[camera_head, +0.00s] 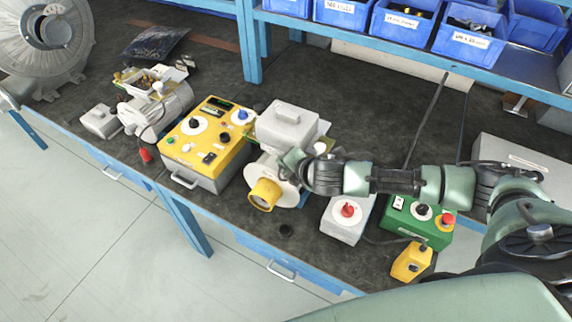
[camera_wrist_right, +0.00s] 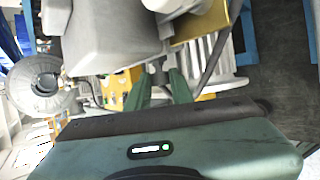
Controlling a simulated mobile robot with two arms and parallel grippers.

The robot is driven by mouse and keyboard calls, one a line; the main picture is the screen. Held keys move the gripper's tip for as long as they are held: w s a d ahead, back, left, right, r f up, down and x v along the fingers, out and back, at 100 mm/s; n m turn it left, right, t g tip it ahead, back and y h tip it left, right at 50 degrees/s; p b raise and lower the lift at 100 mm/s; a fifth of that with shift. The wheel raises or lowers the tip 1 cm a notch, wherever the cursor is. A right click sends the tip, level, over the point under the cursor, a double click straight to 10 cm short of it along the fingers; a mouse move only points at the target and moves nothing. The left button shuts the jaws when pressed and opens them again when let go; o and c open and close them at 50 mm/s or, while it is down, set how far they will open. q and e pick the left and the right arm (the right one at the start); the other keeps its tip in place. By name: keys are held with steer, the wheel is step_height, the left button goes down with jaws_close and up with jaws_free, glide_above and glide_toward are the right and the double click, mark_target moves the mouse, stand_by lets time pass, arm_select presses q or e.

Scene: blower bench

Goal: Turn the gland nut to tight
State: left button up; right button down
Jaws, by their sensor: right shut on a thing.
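The grey motor with its box-shaped top (camera_head: 287,125) stands on the bench, with a yellow cylinder (camera_head: 264,194) on its front. My right gripper (camera_head: 290,160) is at the right side of this motor, just below the box; the box (camera_wrist_right: 100,35) also fills the upper left of the wrist view. In the wrist view its two green fingers (camera_wrist_right: 160,88) point at a small dark grey part (camera_wrist_right: 157,74), seemingly the gland nut, and are shut on it. The nut is hidden behind the gripper in the head view, so its tightness cannot be told. My left gripper is out of view.
A yellow control box (camera_head: 205,140) stands left of the motor. A white box with a red knob (camera_head: 347,212) and a green box (camera_head: 425,222) stand to the right, under my arm. Blue bins (camera_head: 405,22) line the shelf behind. Dark bench behind my arm is mostly clear.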

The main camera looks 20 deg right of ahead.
steer(key=c, duration=1.5)
jaws_free()
steer(key=shift+b+v, duration=0.8)
steer(key=shift+v, duration=3.1)
steer(key=shift+s+f, duration=0.1)
steer(key=shift+f, duration=0.05)
